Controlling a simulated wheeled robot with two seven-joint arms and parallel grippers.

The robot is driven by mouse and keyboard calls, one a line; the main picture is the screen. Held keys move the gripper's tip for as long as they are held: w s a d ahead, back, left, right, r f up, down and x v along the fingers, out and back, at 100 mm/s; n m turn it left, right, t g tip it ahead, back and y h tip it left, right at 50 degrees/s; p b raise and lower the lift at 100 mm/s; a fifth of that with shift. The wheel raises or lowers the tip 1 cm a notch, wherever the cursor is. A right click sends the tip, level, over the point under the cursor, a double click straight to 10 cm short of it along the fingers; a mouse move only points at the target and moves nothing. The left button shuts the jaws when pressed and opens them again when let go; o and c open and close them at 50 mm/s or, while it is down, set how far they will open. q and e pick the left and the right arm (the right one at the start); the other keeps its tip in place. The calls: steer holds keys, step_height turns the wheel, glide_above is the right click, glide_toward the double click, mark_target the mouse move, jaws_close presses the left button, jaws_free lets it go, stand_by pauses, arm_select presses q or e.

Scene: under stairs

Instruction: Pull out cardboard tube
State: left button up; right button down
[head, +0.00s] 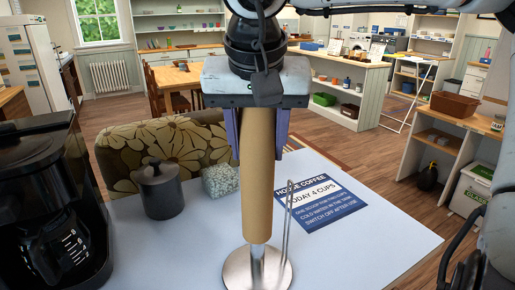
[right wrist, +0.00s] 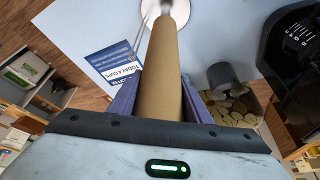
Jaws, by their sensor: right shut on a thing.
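The brown cardboard tube (head: 257,185) stands upright in the head view, around the post of a metal holder. The holder's round base (head: 257,272) rests on the pale table. A short piece of post shows between the tube's lower end and the base, so the tube is raised off it. A thin wire arm (head: 287,225) of the holder rises beside the tube on the right. My right gripper (head: 258,140) points down and is shut on the tube's upper part. The right wrist view shows the tube (right wrist: 163,70) between both fingers. My left gripper is not in view.
On the pale table (head: 150,262), a black coffee maker (head: 45,215) stands at left, with a grey lidded canister (head: 160,188) and a patterned box (head: 221,180) nearer the tube. A blue and white coffee sign (head: 322,205) lies at right. The table's front right is clear.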

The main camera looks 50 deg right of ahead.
step_height(320, 180, up, 13)
steer(key=shift+r, duration=0.15)
stand_by(3.1)
stand_by(0.3)
step_height(320, 180, up, 6)
stand_by(0.6)
steer(key=shift+s, duration=0.15)
stand_by(0.3)
